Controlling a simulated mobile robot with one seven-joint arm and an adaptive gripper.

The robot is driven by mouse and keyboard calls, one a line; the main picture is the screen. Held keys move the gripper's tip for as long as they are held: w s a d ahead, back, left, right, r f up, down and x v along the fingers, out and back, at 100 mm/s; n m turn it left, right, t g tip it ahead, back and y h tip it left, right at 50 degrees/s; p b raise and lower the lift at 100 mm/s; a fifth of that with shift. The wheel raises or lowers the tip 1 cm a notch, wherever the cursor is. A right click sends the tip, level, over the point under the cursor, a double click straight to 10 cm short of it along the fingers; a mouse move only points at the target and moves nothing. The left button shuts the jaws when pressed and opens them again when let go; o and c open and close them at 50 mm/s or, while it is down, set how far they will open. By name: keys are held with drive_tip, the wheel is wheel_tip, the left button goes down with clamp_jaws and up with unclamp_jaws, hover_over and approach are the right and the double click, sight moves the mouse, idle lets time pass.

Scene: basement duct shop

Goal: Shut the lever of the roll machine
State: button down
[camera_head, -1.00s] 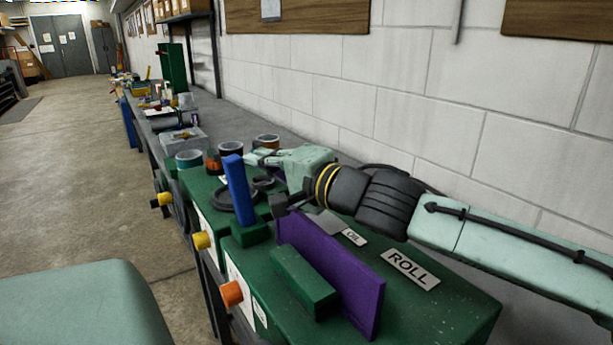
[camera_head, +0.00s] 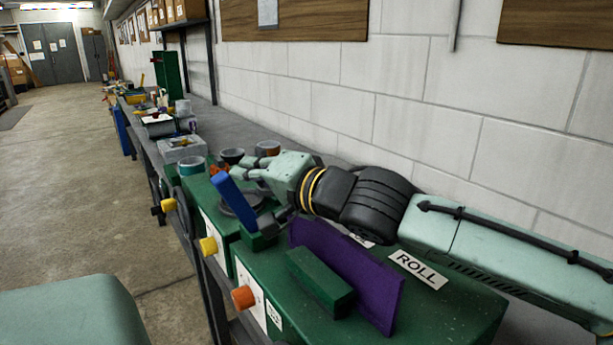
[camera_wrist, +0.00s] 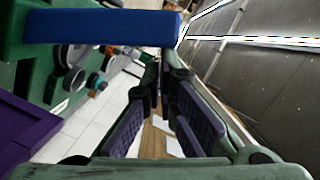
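The green roll machine (camera_head: 440,305) stands at the front right, with a white ROLL label (camera_head: 418,269) on top. A purple plate (camera_head: 345,270) and a green block (camera_head: 320,282) sit on it. A blue lever (camera_head: 235,205) rises from a small green base (camera_head: 258,238) behind the plate and leans left. It also crosses the top of the wrist view (camera_wrist: 100,27). My gripper (camera_head: 241,168) is open and empty, with its fingers close to the lever's upper end. Whether they touch it cannot be told. The purple finger pads (camera_wrist: 205,115) show a gap between them.
Orange (camera_head: 243,297) and yellow (camera_head: 208,245) knobs stick out from the machine fronts. Cups, such as a teal-rimmed one (camera_head: 192,165), and a clear box (camera_head: 181,148) stand farther along the bench. A white block wall (camera_head: 400,95) bounds the right; open floor (camera_head: 75,190) lies left.

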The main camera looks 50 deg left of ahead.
drive_tip(key=shift+s, duration=0.1)
wheel_tip(320, 180, up, 10)
idle(0.5)
idle(0.6)
